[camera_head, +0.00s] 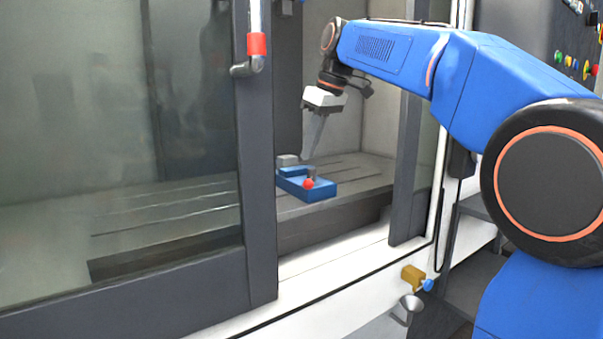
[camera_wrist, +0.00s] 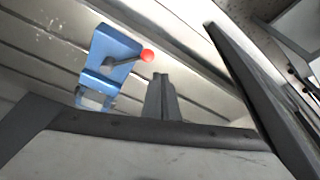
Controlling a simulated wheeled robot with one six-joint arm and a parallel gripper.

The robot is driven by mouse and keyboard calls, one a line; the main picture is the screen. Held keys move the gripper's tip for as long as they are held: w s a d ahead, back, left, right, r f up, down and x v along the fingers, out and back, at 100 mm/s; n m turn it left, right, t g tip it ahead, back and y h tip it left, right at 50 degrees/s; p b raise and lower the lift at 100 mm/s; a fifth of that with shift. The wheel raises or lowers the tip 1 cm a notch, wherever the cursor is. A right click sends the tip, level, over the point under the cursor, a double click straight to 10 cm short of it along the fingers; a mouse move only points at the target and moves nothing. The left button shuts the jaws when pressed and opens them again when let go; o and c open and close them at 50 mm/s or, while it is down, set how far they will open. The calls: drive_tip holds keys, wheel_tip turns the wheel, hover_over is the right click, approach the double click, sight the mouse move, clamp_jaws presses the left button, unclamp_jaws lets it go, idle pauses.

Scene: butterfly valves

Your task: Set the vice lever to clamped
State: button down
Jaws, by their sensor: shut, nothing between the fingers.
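The blue vice (camera_head: 322,192) sits on the slotted machine table, and it also shows in the wrist view (camera_wrist: 115,43). Its lever (camera_wrist: 120,63) is a short dark bar ending in a red ball (camera_wrist: 147,55). In the wrist view the lever reaches from the vice body past its right edge; in the head view the red ball (camera_head: 308,184) shows in front of the blue body. My gripper (camera_head: 307,158) is shut and empty, pointing down just above the vice. In the wrist view its fingertips (camera_wrist: 161,76) appear right beside the red ball, apart from it in the picture.
The slotted table (camera_head: 352,175) around the vice is clear. A dark door frame with a red-banded handle (camera_head: 257,45) stands at left, and another dark frame post (camera_head: 408,170) at right. A brass fitting (camera_head: 412,278) with a blue knob is on the white front below.

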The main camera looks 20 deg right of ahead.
drive_tip(key=shift+n, duration=0.9)
drive_tip(key=w+r, duration=0.1)
drive_tip(key=w+a, duration=0.1)
drive_tip(key=w, duration=0.1)
drive_tip(key=w+r, duration=0.1)
drive_tip(key=shift+w+a+r, duration=0.15)
drive_tip(key=shift+w+r, duration=0.2)
wheel_tip(320, 180, down, 10)
drive_tip(key=shift+s+d, duration=0.15)
drive_tip(key=shift+d, duration=0.05)
drive_tip(key=shift+d, duration=0.1)
